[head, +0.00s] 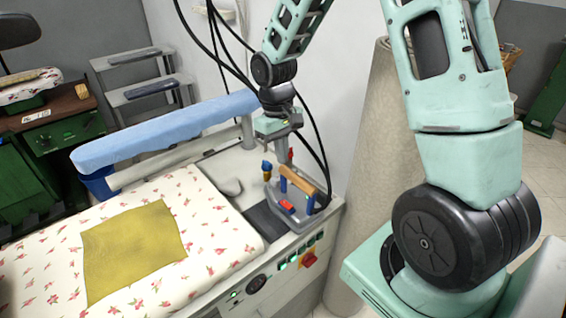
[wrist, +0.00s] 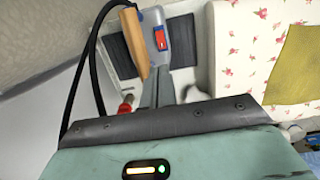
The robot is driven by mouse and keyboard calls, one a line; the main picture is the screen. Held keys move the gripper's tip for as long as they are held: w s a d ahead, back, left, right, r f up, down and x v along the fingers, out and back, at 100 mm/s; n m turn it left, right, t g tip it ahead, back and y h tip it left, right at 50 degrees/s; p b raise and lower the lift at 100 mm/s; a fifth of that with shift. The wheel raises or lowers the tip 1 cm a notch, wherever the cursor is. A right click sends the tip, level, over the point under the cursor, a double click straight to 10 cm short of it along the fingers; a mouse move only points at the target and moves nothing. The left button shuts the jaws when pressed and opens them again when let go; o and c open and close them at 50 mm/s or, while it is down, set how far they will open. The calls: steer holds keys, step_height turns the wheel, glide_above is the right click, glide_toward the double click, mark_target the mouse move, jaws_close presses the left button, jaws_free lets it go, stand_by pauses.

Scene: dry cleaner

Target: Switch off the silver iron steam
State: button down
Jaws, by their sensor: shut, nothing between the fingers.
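The silver iron (head: 299,219) stands at the right end of the ironing station, on a dark pad. It has a wooden handle (head: 298,178) on blue posts and a red switch (head: 287,206) on its body. In the wrist view the iron (wrist: 153,18) is at the top, with the red switch (wrist: 160,38) in a blue surround beside the wooden handle (wrist: 135,48). My gripper (head: 283,158) is shut and empty, pointing down just behind the iron. In the wrist view its fingers (wrist: 157,92) reach toward the iron; whether they touch it is unclear.
A floral ironing board (head: 215,212) with a yellow cloth (head: 130,247) lies to the left. A blue padded arm (head: 165,128) is behind it. Black hoses hang by the gripper. A red switch (head: 309,260) and green buttons are on the front panel. A rolled beige carpet (head: 368,190) stands right.

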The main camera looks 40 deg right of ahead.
mark_target(288, 206)
steer(key=shift+s+a+r+p, duration=0.1)
steer(key=shift+p, duration=0.2)
steer(key=shift+s+a+r+p, duration=0.15)
steer(key=shift+s+p, duration=0.15)
steer(key=shift+p, duration=0.65)
steer(key=shift+s, duration=0.1)
steer(key=f+p, duration=0.1)
steer(key=f, duration=0.3)
steer(key=s+f+p, duration=0.1)
steer(key=f+p, duration=0.1)
steer(key=f, duration=0.3)
steer(key=f+p, duration=0.1)
steer(key=f, duration=0.4)
steer(key=shift+s, duration=0.3)
